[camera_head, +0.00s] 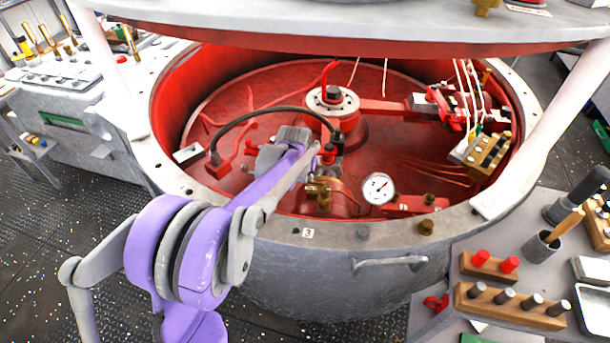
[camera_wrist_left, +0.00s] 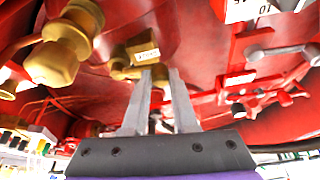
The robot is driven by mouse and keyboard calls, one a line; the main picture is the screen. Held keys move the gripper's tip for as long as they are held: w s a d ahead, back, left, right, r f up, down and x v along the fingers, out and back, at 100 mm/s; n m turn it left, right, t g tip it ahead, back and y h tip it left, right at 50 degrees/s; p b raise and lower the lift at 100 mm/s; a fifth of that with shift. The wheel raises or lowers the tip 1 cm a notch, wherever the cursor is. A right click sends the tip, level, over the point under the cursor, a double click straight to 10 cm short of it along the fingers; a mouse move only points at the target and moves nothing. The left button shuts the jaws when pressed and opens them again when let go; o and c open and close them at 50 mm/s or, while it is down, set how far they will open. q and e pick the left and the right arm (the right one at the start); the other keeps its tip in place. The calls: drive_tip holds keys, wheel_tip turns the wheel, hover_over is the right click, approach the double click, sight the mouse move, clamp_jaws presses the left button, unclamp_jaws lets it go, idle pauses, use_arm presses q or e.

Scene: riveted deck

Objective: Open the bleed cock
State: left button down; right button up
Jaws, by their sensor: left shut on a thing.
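In the left wrist view a brass fitting (camera_wrist_left: 128,57) with a small white label sits at the tips of my left gripper (camera_wrist_left: 160,78). It looks like the bleed cock, though its lettering is too small to read. Both grey fingers are close together on it, and its part between them is mostly hidden. In the head view my left arm reaches over the tub's front rim, and its grey gripper end (camera_head: 285,140) is down among the fittings near the middle. Its fingertips are hidden there. Brass parts (camera_head: 322,190) show just right of the arm. My right gripper is not in view.
The round red-lined tub (camera_head: 385,240) has a raised lid (camera_head: 350,30) above it. A white dial gauge (camera_head: 379,188) stands right of my arm. A black hose (camera_head: 250,115) arches behind it. A larger brass fitting (camera_wrist_left: 55,62) is close on the left in the wrist view.

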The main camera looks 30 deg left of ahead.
use_arm(q)
drive_tip(key=shift+w, duration=0.1)
drive_tip(key=shift+w+a+m+h+p, duration=0.15)
drive_tip(key=shift+w+m+h, duration=0.4)
drive_tip(key=shift+m, duration=0.6)
drive_tip(key=shift+w+a+m+h+p, duration=0.1)
drive_tip(key=shift+w+m+h, duration=0.45)
drive_tip(key=shift+m, duration=0.65)
drive_tip(key=shift+w+a+m+h+p, duration=0.15)
drive_tip(key=shift+w+m+h, duration=0.15)
drive_tip(key=shift+w+m, duration=0.65)
drive_tip(key=shift+s+m, duration=0.2)
drive_tip(key=shift+m, duration=0.1)
drive_tip(key=c, duration=0.7)
unclamp_jaws()
drive_tip(key=shift+r, duration=0.1)
